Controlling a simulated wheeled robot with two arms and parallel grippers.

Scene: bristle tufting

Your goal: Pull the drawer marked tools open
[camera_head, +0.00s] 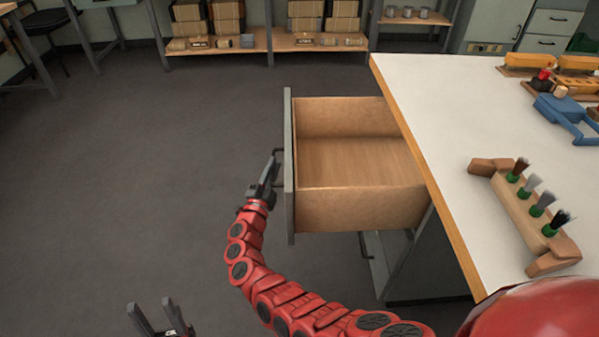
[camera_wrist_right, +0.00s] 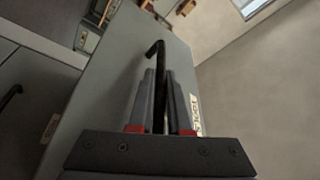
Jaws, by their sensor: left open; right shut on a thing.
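The drawer (camera_head: 358,208) stands pulled well out from under the bench, and its wooden inside is empty. Its grey front panel (camera_head: 289,205) faces left in the head view. In the right wrist view the front (camera_wrist_right: 118,82) carries a pale label (camera_wrist_right: 195,114) with small lettering, apparently "TOOLS". My right gripper (camera_head: 270,176) is shut on the dark drawer handle (camera_wrist_right: 155,52), with its two fingers on either side of the bar. My left gripper (camera_head: 157,308) is open and empty, low at the bottom left of the head view, away from the drawer.
The white bench top (camera_head: 430,95) with its wooden edge lies right of the drawer. It bears a wooden rack of brushes (camera_head: 522,208) and a blue tool (camera_head: 563,112). A lower handle shows below the drawer. The floor (camera_head: 130,160) on the left is clear.

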